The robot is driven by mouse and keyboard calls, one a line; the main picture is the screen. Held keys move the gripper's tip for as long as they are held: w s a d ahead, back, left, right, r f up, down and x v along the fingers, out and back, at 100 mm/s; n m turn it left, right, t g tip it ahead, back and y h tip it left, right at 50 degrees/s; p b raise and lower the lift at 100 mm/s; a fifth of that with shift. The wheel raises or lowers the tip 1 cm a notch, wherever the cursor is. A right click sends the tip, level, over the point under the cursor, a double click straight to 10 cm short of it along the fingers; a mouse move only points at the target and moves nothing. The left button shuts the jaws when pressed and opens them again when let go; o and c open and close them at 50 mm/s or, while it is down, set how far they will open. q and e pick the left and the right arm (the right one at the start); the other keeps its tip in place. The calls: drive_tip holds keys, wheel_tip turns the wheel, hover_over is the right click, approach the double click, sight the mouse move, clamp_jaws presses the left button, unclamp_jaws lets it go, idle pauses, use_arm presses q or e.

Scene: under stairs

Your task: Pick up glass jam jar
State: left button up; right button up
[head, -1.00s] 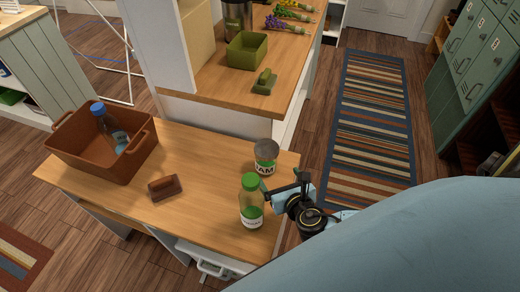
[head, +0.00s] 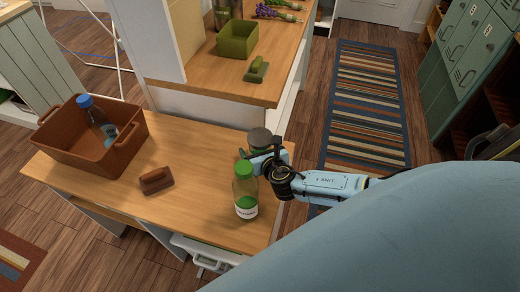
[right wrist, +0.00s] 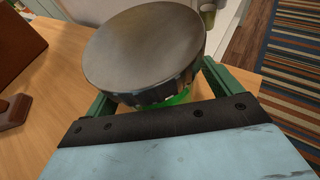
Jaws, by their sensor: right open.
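The glass jam jar (head: 260,139) stands near the right end of the wooden counter, its lower part partly hidden by my right gripper (head: 262,158). In the right wrist view its grey metal lid (right wrist: 145,50) fills the upper middle, with a little green showing beneath. My right gripper (right wrist: 158,92) is open, with its green fingers on either side of the jar. I cannot tell whether they touch it. My left gripper is not in view.
A green-capped bottle (head: 245,192) stands close in front of my right gripper. A brown brush-like block (head: 156,181) and a brown crate (head: 82,160) holding a blue-capped bottle (head: 97,118) are to the left. A green bin (head: 237,41) and a green block (head: 256,70) sit behind.

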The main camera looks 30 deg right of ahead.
sight(262, 140)
drive_tip(key=shift+r, duration=0.1)
drive_tip(key=c, duration=1.2)
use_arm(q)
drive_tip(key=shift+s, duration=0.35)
use_arm(e)
drive_tip(key=shift+r+p, duration=1.25)
drive_tip(key=shift+r, duration=1.55)
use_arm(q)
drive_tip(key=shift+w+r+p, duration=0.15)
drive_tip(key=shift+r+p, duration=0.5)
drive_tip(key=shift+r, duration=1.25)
use_arm(e)
drive_tip(key=shift+r, duration=2.15)
